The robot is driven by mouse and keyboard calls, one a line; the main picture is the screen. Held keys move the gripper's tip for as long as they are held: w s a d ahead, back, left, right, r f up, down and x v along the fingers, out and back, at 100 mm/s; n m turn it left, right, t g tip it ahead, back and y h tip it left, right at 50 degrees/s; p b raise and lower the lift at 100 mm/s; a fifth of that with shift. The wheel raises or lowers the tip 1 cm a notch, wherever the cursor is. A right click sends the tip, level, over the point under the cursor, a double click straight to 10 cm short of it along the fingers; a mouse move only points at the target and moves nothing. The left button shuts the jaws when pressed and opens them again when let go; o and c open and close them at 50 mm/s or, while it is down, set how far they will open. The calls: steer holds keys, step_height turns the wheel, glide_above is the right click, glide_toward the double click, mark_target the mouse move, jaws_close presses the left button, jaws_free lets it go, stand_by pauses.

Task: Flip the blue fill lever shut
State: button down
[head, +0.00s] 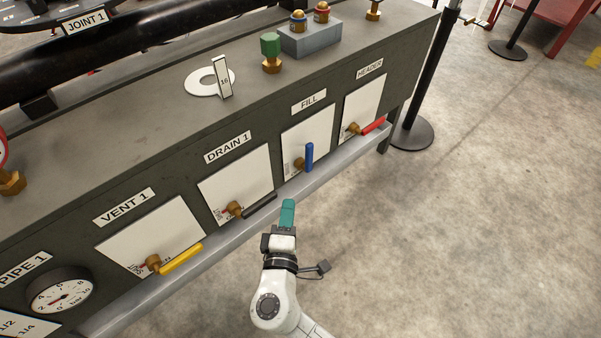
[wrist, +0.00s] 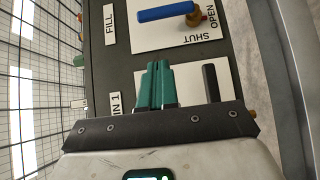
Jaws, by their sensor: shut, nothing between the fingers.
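The blue fill lever (head: 309,157) sits on a brass valve on the white plate under the FILL label. In the head view it stands upright. In the wrist view the same blue lever (wrist: 165,13) runs left from its brass pivot (wrist: 194,17), with the words SHUT and OPEN printed near the pivot. My gripper (head: 288,205) has green fingers, shut and empty, below and left of the lever and apart from it.
The black drain lever (head: 260,206) is left of my gripper, the yellow vent lever (head: 181,259) farther left. The red header lever (head: 373,125) is to the right. A grey ledge (head: 340,160) runs below the panel. Open floor lies to the right.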

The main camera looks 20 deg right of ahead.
steer(key=shift+a, duration=0.2)
steer(key=shift+w+f, duration=0.1)
steer(key=b, duration=0.2)
glide_toward(305, 155)
steer(key=w+a, duration=0.1)
steer(key=w, duration=0.3)
steer(key=shift+w+d+b, duration=0.25)
steer(key=shift+w+d, duration=0.1)
steer(key=shift+d, duration=0.55)
steer(key=shift+w+d+b, duration=0.2)
steer(key=shift+w+d, duration=0.15)
steer(key=shift+d, duration=0.55)
steer(key=shift+d+p, duration=0.2)
steer(key=shift+p, duration=0.3)
